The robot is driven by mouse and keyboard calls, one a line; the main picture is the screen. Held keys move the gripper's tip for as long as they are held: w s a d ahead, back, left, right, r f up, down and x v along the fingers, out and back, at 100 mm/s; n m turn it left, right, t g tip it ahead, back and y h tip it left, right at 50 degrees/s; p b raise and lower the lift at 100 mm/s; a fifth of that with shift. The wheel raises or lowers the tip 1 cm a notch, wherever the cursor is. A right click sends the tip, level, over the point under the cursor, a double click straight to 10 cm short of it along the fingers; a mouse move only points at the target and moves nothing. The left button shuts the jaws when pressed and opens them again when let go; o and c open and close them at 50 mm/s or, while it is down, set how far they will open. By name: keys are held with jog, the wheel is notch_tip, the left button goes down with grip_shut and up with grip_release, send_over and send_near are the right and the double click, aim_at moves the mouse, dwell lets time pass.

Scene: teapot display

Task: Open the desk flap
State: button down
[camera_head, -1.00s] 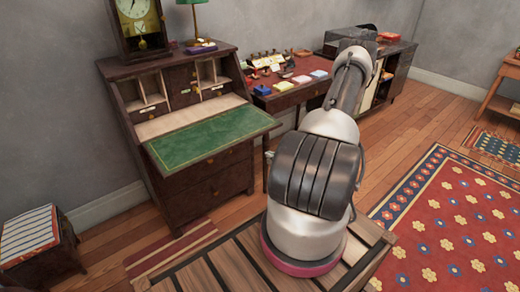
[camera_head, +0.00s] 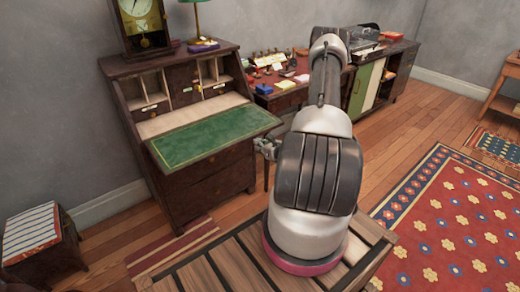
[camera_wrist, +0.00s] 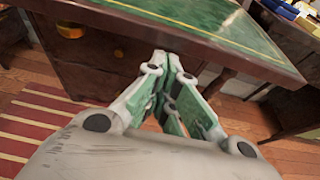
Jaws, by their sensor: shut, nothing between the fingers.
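The desk flap (camera_head: 214,137) is a green-topped, gold-lined panel with a dark wooden edge. It lies folded down, about level, in front of the dark writing desk (camera_head: 208,192). In the wrist view the flap (camera_wrist: 215,22) crosses the top, seen from its front edge. My gripper (camera_head: 262,147) is small and partly hidden by my arm in the head view, just right of the flap's front right corner. In the wrist view my gripper (camera_wrist: 167,62) is shut and empty, its tips close to the flap's edge. I cannot tell whether they touch it.
A clock (camera_head: 145,22) and a green lamp stand on the desk top. A red-topped table (camera_head: 290,90) with small items stands to the right of the desk. A striped-top stool (camera_head: 32,229) is at the left. Open floor and a red rug (camera_head: 450,225) lie right.

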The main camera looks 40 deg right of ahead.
aim_at(253, 133)
jog(key=shift+g, duration=0.6)
notch_tip(253, 133, up, 6)
jog(key=shift+s+r, duration=0.1)
jog(key=shift+r, duration=0.1)
